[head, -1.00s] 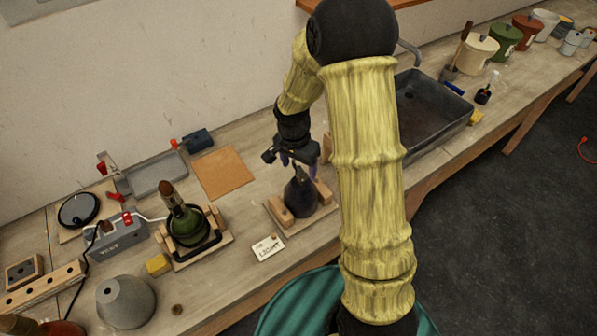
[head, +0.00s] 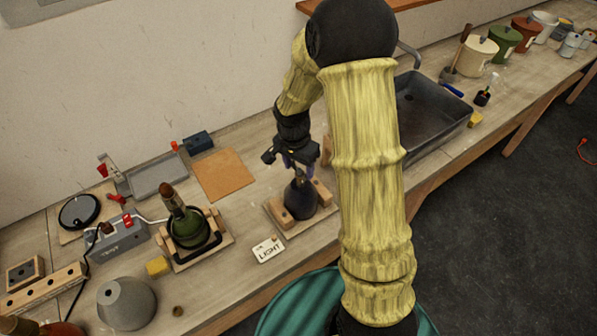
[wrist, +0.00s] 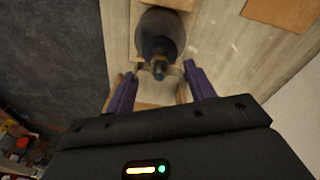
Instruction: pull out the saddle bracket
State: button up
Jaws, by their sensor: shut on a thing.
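A dark bottle-shaped lamp body (head: 300,202) stands between wooden blocks on a small wooden base (head: 273,211). It also shows in the wrist view (wrist: 160,32), with its narrow neck pointing toward my gripper. The saddle bracket (wrist: 143,71) shows as a small greyish piece reaching out on both sides of the neck, between my purple fingers. My gripper (wrist: 161,70) is shut on the bracket, with one finger on each side. In the head view my gripper (head: 299,165) is over the lamp body, and the bracket is too small to make out clearly.
A card reading LIGHT (head: 268,250) lies in front of the base. A green bottle in a cradle (head: 188,228) stands to the left, with a grey cone (head: 126,303) nearer the front. A sink (head: 430,115) is at the right. A brown mat (head: 222,175) lies behind.

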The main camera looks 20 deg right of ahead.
jog(key=shift+r, duration=0.4)
dwell(0.3)
jog(key=shift+a+r+p, duration=0.15)
jog(key=shift+r+p, duration=0.95)
jog(key=shift+r, duration=0.3)
jog(key=shift+a+r+p, duration=0.1)
jog(key=shift+r+p, duration=0.95)
jog(key=shift+r, duration=0.3)
jog(key=shift+f, duration=0.15)
